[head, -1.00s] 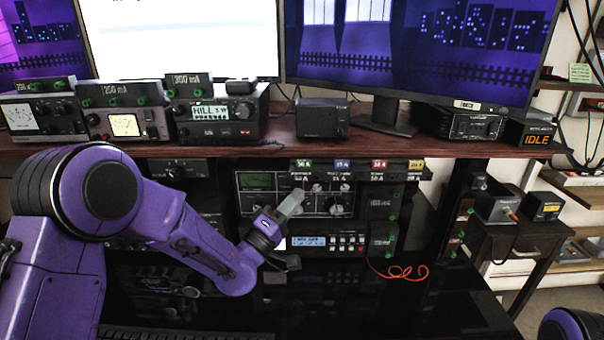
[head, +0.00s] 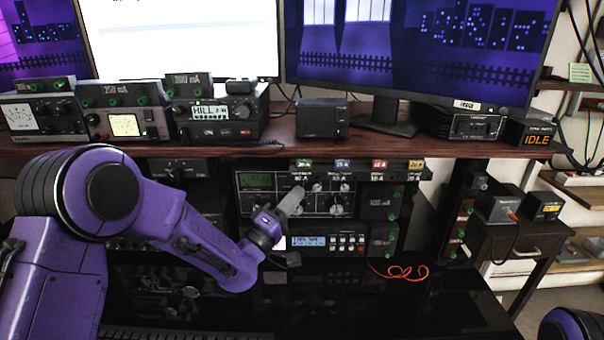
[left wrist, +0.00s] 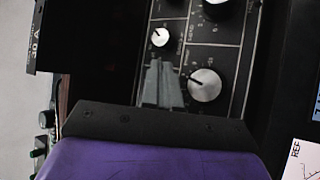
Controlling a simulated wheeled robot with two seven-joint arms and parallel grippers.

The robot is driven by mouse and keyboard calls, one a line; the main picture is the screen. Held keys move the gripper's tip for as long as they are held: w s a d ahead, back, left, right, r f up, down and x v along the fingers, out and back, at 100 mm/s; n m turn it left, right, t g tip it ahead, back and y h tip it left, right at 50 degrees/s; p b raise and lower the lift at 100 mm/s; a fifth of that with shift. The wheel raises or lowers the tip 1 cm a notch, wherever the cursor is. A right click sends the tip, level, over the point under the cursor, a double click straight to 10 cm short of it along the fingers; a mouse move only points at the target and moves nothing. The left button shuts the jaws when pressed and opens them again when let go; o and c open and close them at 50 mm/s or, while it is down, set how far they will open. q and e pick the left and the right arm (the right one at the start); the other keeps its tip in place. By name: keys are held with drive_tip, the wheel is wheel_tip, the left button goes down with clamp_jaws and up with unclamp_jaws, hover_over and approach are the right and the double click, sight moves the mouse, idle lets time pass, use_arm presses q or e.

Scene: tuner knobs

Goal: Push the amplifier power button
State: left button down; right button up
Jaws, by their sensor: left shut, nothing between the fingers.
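My left gripper (head: 292,198) is shut and empty, with its grey fingers in front of a dark panel unit (head: 257,206) on the lower shelf. That unit has a green display at its upper left and several pale round knobs. In the left wrist view, the shut fingers (left wrist: 163,82) lie beside a large silver knob (left wrist: 205,85) and below a smaller white knob (left wrist: 159,37). I cannot tell whether they touch the panel. No label identifies the amplifier, and I cannot make out its power button. My right gripper is not in view.
A unit with a blue display (head: 307,241) sits just below the panel. A red coiled cord (head: 405,271) lies to its right. The wooden shelf (head: 375,146) overhangs the panel and carries meters, a radio and an IDLE box (head: 530,133).

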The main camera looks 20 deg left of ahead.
use_arm(q)
drive_tip(key=shift+w, duration=0.1)
idle(0.3)
drive_tip(key=shift+s+d, duration=0.15)
drive_tip(key=shift+s, duration=0.45)
drive_tip(key=s+d+b, duration=0.1)
drive_tip(key=s, duration=0.4)
drive_tip(key=shift+s+d+b, duration=0.3)
drive_tip(key=shift+s, duration=0.1)
